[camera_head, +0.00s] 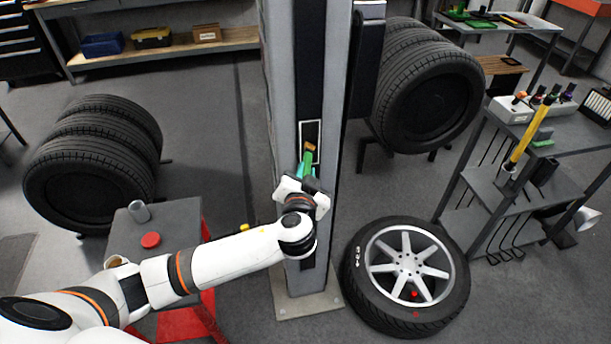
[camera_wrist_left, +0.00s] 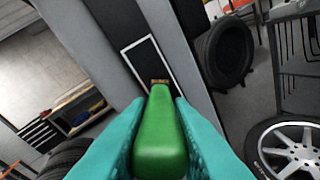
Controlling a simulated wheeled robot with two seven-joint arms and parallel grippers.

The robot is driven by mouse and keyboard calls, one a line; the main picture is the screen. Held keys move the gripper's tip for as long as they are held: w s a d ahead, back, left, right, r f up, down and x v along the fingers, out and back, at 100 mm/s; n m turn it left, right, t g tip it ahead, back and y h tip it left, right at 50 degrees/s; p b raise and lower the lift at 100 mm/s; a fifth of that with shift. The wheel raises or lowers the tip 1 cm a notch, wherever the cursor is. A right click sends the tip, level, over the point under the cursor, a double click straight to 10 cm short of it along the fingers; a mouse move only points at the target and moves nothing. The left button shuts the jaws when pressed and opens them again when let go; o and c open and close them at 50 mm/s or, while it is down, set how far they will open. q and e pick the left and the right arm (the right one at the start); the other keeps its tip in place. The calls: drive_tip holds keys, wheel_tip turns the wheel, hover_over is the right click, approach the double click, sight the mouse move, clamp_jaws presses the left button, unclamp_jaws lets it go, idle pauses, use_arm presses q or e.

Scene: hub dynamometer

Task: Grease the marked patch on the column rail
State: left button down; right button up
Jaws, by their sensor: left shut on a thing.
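My left gripper (camera_head: 306,176) is shut on a green-handled brush (camera_head: 308,160) with a brown tip. In the left wrist view the green handle (camera_wrist_left: 161,135) lies between the teal fingers (camera_wrist_left: 160,150), its brown tip pointing at the column. The marked patch (camera_head: 311,128) is a white-outlined rectangle on the dark rail of the grey column (camera_head: 285,110). It also shows in the left wrist view (camera_wrist_left: 149,64). The brush tip overlaps the lower part of the outline; I cannot tell whether it touches the rail. My right gripper is not in view.
A red cart with a grey top (camera_head: 180,222) stands left of the column, holding a red lid (camera_head: 151,240) and a grey cup (camera_head: 138,210). A wheel (camera_head: 405,275) lies right of the column base. Tyre stacks stand on both sides; a grey shelf (camera_head: 540,150) is at right.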

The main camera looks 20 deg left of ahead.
use_arm(q)
drive_tip(key=shift+w+a+r+p, duration=0.1)
drive_tip(key=shift+r+p, duration=2.55)
drive_tip(key=shift+r, duration=1.1)
drive_tip(key=shift+f, duration=0.1)
drive_tip(key=shift+f+b, duration=3.45)
drive_tip(key=shift+f, duration=0.3)
wheel_tip(320, 180, down, 7)
drive_tip(key=b, duration=0.6)
drive_tip(key=s+d, duration=0.3)
drive_tip(key=s, duration=0.2)
drive_tip(key=shift+d, duration=0.2)
drive_tip(key=shift+s, duration=0.1)
